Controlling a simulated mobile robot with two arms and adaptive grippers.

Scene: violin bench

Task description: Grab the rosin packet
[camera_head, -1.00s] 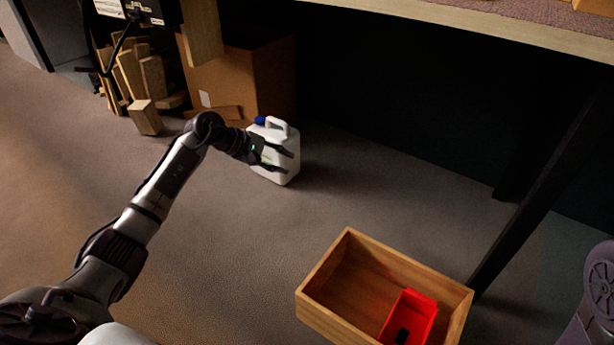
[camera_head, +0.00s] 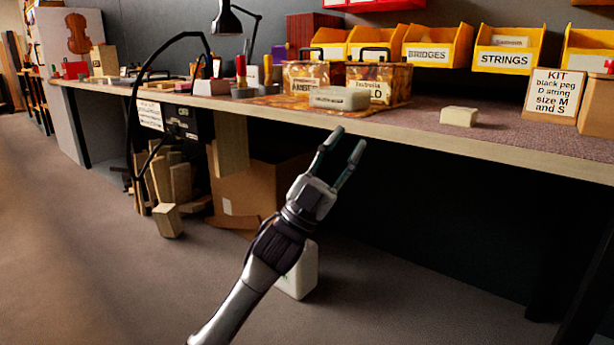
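No item in view is legibly marked as the rosin packet. A pale grey-white block-like packet (camera_head: 340,98) lies on the bench in front of two brown patterned boxes. A smaller cream block (camera_head: 459,116) lies on the bench to its right. I cannot tell which, if either, is the rosin. My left gripper (camera_head: 350,138) is open and empty, its two fingers pointing up at the bench's front edge, below the grey-white packet in the picture. My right gripper is not in view.
The workbench (camera_head: 520,160) spans the view. Yellow bins (camera_head: 430,45) line its back; a kit card (camera_head: 553,96) stands at right. A lamp (camera_head: 227,20) and tools stand left. Below are a cardboard box (camera_head: 243,190), wood offcuts and a white jug (camera_head: 301,275).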

